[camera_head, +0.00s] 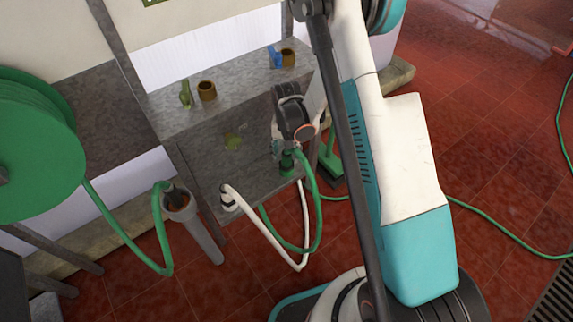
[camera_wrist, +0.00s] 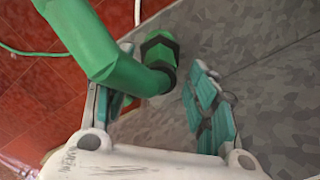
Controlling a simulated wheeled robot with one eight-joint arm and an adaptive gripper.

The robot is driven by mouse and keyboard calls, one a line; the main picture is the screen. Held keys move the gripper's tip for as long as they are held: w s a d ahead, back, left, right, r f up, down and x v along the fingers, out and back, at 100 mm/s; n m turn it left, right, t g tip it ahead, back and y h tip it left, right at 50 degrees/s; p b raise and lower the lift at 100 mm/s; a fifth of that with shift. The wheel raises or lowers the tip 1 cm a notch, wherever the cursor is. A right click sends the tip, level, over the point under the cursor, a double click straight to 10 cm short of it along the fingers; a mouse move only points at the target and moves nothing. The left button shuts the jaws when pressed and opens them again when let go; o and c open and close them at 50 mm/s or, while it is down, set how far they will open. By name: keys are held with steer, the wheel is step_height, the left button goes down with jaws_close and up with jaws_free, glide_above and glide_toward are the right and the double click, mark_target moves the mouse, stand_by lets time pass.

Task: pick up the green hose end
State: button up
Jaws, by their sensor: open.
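The green hose end (camera_wrist: 159,50), with a dark green collar, shows in the wrist view near the grey metal surface. Its green hose bends away to the upper left, overlapping the left finger's tip. My gripper (camera_wrist: 163,70) is open, with one teal-padded finger on each side of the hose end. I cannot tell if either finger touches it. In the head view the hose end (camera_head: 288,162) sits at the right side of the grey metal stand, just below my gripper (camera_head: 291,145), whose fingers are mostly hidden.
A white hose end (camera_head: 229,197) stands at the stand's front edge. Another green hose runs from the reel (camera_head: 38,145) into a grey tube (camera_head: 190,225) at left. Brown cups (camera_head: 207,91) and small fittings (camera_head: 186,94) stand on the upper shelf (camera_head: 235,93).

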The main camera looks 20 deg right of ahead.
steer(key=shift+f, duration=0.45)
steer(key=shift+r, duration=0.1)
steer(key=c, duration=1.1)
